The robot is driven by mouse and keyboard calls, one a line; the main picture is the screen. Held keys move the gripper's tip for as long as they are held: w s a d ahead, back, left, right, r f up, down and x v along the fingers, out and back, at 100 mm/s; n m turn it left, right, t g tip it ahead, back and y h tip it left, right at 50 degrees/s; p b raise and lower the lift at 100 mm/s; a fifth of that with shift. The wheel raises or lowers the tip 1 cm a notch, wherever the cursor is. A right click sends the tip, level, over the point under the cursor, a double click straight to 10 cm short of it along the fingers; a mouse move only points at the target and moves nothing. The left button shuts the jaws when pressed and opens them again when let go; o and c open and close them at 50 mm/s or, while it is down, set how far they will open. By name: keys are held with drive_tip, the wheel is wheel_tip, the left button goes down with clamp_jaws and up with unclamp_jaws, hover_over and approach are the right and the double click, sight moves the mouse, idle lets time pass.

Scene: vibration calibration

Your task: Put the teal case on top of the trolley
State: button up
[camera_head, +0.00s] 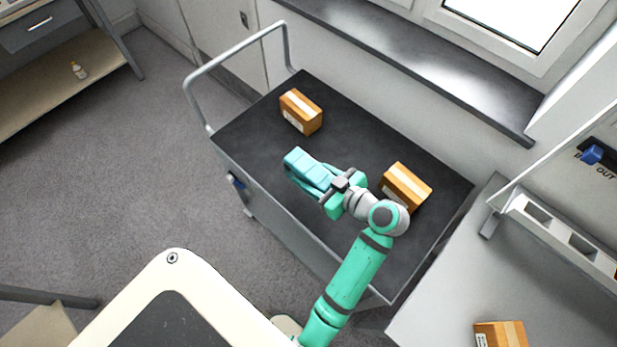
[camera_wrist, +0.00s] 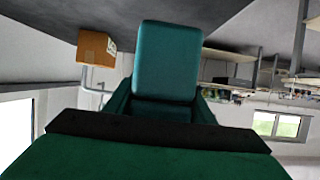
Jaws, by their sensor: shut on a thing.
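The teal case (camera_head: 303,162) is a small light-teal box over the black top of the trolley (camera_head: 255,135), near its front-left edge. My gripper (camera_head: 316,180) is shut on the case, with the arm reaching in from the lower right. In the wrist view the case (camera_wrist: 167,60) stands out between the fingers, dark teal, in front of the trolley's dark top. Whether its underside touches the trolley top or hangs just above it, I cannot tell.
One cardboard box (camera_head: 301,111) sits on the trolley behind the case, another (camera_head: 406,187) right of my gripper. The trolley's grey handle (camera_head: 235,68) rises at the left. A bench (camera_head: 470,270) with another box (camera_head: 500,334) stands at the right. The trolley's middle back is clear.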

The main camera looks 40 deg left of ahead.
drive_tip(key=shift+w+a+f, duration=0.3)
drive_tip(key=shift+a+f, duration=0.2)
drive_tip(key=shift+f, duration=0.1)
drive_tip(key=shift+w+a+f, duration=0.1)
drive_tip(key=shift+a+f, duration=0.1)
drive_tip(key=shift+f, duration=1.6)
drive_tip(key=shift+f, duration=0.1)
drive_tip(key=o, duration=1.4)
drive_tip(key=shift+o, duration=0.2)
drive_tip(key=v, duration=1.2)
